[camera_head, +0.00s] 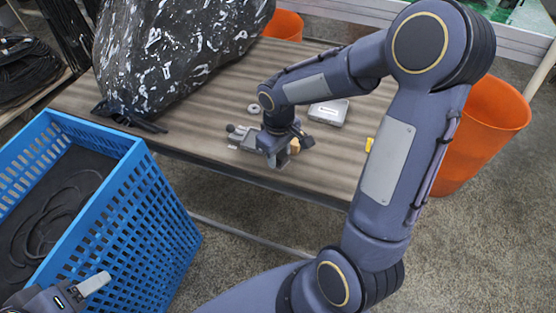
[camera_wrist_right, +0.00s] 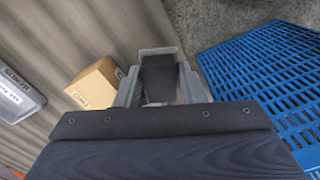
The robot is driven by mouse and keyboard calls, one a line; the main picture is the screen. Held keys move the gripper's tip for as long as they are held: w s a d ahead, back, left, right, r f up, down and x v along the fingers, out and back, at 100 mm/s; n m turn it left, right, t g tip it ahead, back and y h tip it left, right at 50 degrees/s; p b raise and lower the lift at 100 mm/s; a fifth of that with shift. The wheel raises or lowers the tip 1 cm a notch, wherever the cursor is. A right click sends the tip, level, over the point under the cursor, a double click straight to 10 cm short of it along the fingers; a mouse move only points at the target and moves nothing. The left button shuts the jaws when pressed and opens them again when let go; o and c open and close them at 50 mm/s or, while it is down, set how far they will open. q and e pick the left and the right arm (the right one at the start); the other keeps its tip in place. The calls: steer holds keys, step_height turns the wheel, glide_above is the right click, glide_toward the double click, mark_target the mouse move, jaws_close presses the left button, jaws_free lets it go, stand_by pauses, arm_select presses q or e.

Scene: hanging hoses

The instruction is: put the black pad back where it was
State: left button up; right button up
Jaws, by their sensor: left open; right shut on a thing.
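My right gripper (camera_wrist_right: 160,90) is shut on the black pad (camera_wrist_right: 158,76), which shows as a dark piece between its two grey fingers in the wrist view. A grey block shows around the far end of the pad; I cannot tell whether they touch. In the head view this gripper (camera_head: 280,158) is low over the front edge of the table (camera_head: 210,120), and its own wrist hides the pad. My left gripper (camera_head: 84,288) is open at the bottom left, in front of the blue crate, and only partly in view.
The blue crate (camera_head: 150,215) with dark hose inside stands left of the table. A small cardboard box (camera_wrist_right: 95,84) sits close beside my right gripper. A grey-white case (camera_head: 328,111), a ring (camera_head: 253,108) and a large speckled black bag (camera_head: 170,50) lie on the table. An orange bucket (camera_head: 480,130) stands right.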

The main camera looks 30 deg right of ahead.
mark_target(278, 162)
steer(key=shift+w+f, duration=0.25)
steer(key=shift+f, duration=1.55)
steer(key=shift+b, duration=0.35)
steer(key=shift+f, duration=0.2)
steer(key=o, duration=0.9)
